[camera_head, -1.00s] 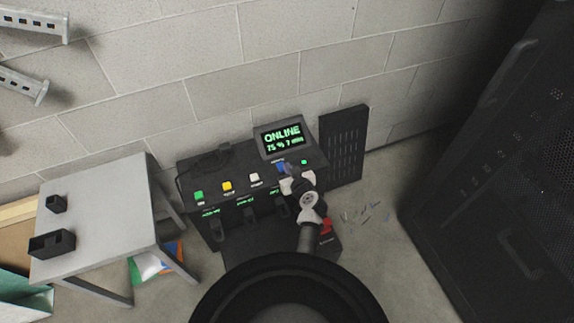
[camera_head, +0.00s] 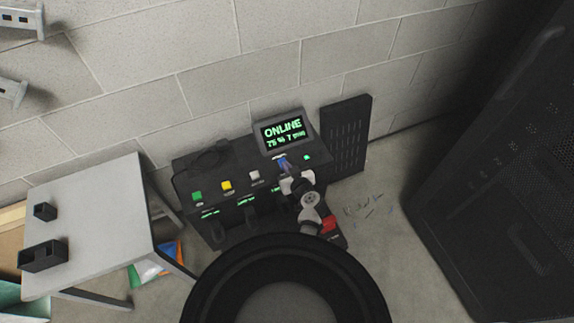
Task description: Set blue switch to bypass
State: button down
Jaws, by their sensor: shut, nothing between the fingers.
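The blue switch (camera_head: 282,162) sits on the top panel of a black unit (camera_head: 235,172), at the right end of a row of coloured switches. My gripper (camera_head: 286,174) is shut and empty, its tips right at the blue switch and partly covering it. I cannot tell whether the tips touch the switch. The switch's position and its label are too small and too covered to read. The unit's display (camera_head: 283,132) shows ONLINE in green, with a smaller line below.
Green (camera_head: 197,196), yellow (camera_head: 227,186) and white (camera_head: 254,175) switches lie left of the blue one. A red part (camera_head: 328,224) is beside my arm. A grey table (camera_head: 100,215) stands at left, a black cabinet (camera_head: 500,180) at right.

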jog(key=f+b, duration=0.1)
jog(key=b, duration=0.1)
jog(key=shift+s+f+b, duration=0.1)
jog(key=shift+f+b, duration=0.1)
jog(key=shift+b, duration=0.1)
jog(key=shift+r, duration=0.25)
jog(key=shift+r+p, duration=0.6)
jog(key=shift+r, duration=0.25)
jog(key=shift+r, duration=0.1)
